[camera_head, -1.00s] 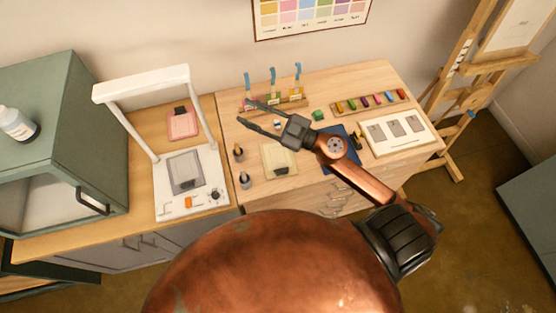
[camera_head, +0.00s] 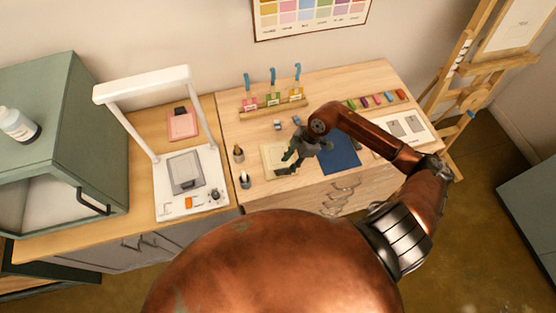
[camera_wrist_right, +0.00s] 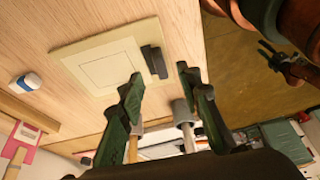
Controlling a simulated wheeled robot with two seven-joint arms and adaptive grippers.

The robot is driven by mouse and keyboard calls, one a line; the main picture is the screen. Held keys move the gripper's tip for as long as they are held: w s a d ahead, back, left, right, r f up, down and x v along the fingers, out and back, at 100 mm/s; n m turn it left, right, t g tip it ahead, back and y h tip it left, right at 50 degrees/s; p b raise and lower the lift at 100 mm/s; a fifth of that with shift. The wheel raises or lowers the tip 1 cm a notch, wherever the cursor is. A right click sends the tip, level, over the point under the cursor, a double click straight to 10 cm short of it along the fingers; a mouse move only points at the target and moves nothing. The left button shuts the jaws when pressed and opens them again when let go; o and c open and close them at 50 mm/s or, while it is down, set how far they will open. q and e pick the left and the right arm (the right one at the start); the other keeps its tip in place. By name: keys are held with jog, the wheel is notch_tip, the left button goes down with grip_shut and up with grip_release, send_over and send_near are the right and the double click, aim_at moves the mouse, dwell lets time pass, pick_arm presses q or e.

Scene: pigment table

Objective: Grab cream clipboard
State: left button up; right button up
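The cream clipboard (camera_head: 269,153) lies flat on the wooden table, partly hidden by my right gripper (camera_head: 286,163) in the head view. In the right wrist view the clipboard (camera_wrist_right: 88,62) shows a pale sheet outline and a dark grey clip at its edge. My right gripper (camera_wrist_right: 160,76) is open and empty, with its fingertips pointing toward the clip end; the clip appears between them in this view. Contact cannot be made out.
Two brush cups (camera_head: 245,181) (camera_head: 238,155) stand left of the clipboard. A blue clipboard (camera_head: 341,158) lies to its right. A white lamp stand (camera_head: 210,200) with a grey clipboard is farther left.

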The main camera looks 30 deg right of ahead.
aim_at(282, 170)
jog(key=shift+p+x, duration=0.3)
jog(key=shift+x, duration=2)
jog(key=shift+a+r, duration=0.1)
jog(key=shift+a, duration=0.05)
grip_shut()
